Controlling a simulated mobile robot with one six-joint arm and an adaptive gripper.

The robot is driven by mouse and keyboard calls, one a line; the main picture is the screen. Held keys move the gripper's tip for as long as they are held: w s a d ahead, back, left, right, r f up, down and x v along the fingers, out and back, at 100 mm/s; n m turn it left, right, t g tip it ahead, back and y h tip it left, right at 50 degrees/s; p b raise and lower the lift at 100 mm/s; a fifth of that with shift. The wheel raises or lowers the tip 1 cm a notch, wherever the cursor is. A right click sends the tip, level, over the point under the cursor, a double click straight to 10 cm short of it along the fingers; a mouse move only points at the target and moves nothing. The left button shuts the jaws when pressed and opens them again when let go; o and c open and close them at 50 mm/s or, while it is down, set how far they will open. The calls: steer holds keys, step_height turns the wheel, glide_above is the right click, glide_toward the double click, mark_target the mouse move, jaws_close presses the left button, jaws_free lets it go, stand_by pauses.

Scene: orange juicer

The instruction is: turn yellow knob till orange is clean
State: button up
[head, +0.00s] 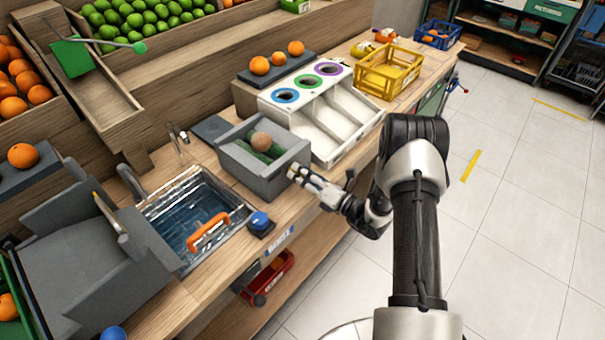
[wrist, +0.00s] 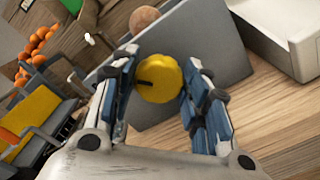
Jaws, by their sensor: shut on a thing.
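The yellow knob (wrist: 158,78) is on the front wall of a grey box (head: 236,162), with a dark pointer mark on its face. My gripper (head: 294,173) is at that wall near the box's right corner, and its fingers are shut on the knob. In the wrist view, my gripper (wrist: 160,84) has one finger on each side of the knob. A brownish, dull orange (head: 261,141) rests on green rollers (head: 254,153) inside the box. The orange also shows at the top of the wrist view (wrist: 143,18). In the head view my gripper mostly hides the knob.
A water-filled sink (head: 180,262) with an orange-handled thing (head: 208,232) is left of the box. A blue button (head: 260,221) sits near the counter edge. A white unit (head: 335,125) with coloured holes and a yellow crate (head: 390,70) stand to the right.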

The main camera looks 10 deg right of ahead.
steer(key=shift+m, duration=1.2)
steer(key=o, duration=1)
steer(key=v, duration=1.2)
